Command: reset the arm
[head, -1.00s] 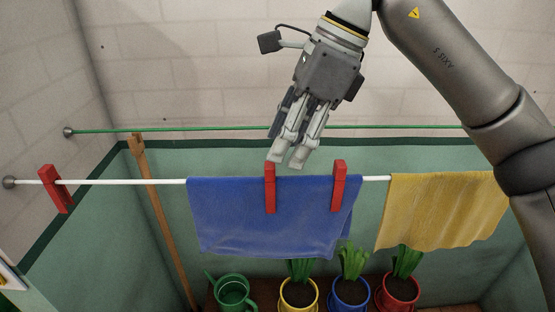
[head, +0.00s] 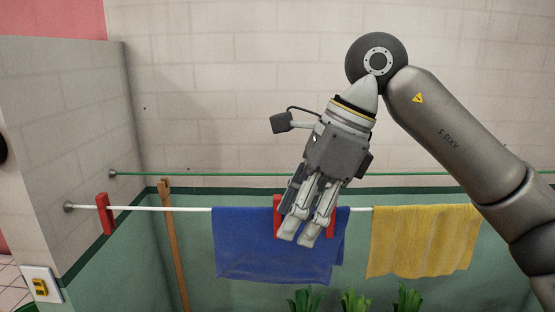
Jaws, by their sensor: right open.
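My right gripper (head: 296,238) hangs from the right arm in the middle of the head view, fingers pointing down. It is open and holds nothing. Its fingers show in front of the blue cloth (head: 245,250) and partly cover two red clothespins (head: 331,232) on that cloth. I cannot tell how far the fingers are from the cloth. My left gripper is not in view.
A white rod (head: 165,209) carries the blue cloth, a yellow cloth (head: 424,243) and a red clothespin (head: 105,214) at left. A green line (head: 220,174) runs behind. A wooden pole (head: 174,250) stands left. Plants (head: 355,302) show below.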

